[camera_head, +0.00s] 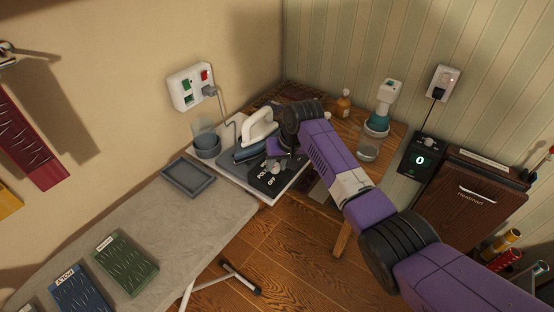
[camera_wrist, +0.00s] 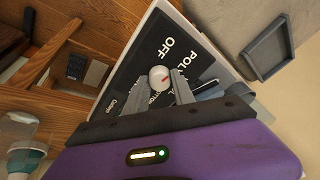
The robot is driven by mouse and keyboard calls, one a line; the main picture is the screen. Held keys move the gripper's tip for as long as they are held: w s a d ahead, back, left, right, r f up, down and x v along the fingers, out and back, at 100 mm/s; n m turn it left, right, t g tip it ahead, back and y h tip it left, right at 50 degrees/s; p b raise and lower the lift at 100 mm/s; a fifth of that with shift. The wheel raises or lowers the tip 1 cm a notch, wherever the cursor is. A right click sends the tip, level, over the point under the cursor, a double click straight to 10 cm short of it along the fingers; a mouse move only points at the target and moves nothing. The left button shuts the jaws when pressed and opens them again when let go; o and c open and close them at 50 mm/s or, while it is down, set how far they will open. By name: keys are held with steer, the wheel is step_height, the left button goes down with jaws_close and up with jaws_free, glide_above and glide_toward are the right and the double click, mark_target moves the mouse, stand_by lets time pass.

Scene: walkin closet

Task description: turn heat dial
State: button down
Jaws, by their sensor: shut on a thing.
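The heat dial (camera_wrist: 160,78) is a small round white knob with a red mark, set on a black panel (camera_wrist: 128,75) lettered "OFF" and "POLY". My gripper (camera_wrist: 172,88) is shut on the dial, one finger at each side of it, in the wrist view. In the head view my gripper (camera_head: 276,160) reaches down over the black panel and hides most of the dial. The iron (camera_head: 257,135), with a white handle and grey body, stands behind the panel on a white board (camera_head: 285,188).
A grey tray (camera_head: 188,177) lies left of the panel on the ironing board (camera_head: 215,215). A wall socket (camera_head: 191,87) with a cord is behind. A spray bottle (camera_head: 380,110) and a brown bottle (camera_head: 343,103) stand right of my arm.

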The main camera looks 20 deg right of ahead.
steer(key=m+p, duration=0.2)
steer(key=m, duration=0.4)
steer(key=shift+w+r+m+h, duration=0.1)
steer(key=shift+m+h, duration=0.2)
steer(key=m, duration=0.3)
steer(key=shift+m+g, duration=0.3)
steer(key=m, duration=0.3)
steer(key=shift+m+h, duration=0.3)
steer(key=m+b, duration=0.1)
steer(key=m, duration=0.2)
steer(key=shift+m+g, duration=0.3)
steer(key=m+b, duration=0.1)
steer(key=m, duration=0.2)
steer(key=shift+m, duration=0.3)
steer(key=m+b, duration=0.1)
steer(key=m, duration=0.2)
steer(key=shift+g+b, duration=0.4)
steer(key=shift+d+m+b, duration=0.1)
steer(key=shift+m+b, duration=0.4)
steer(key=shift+m, duration=1.2)
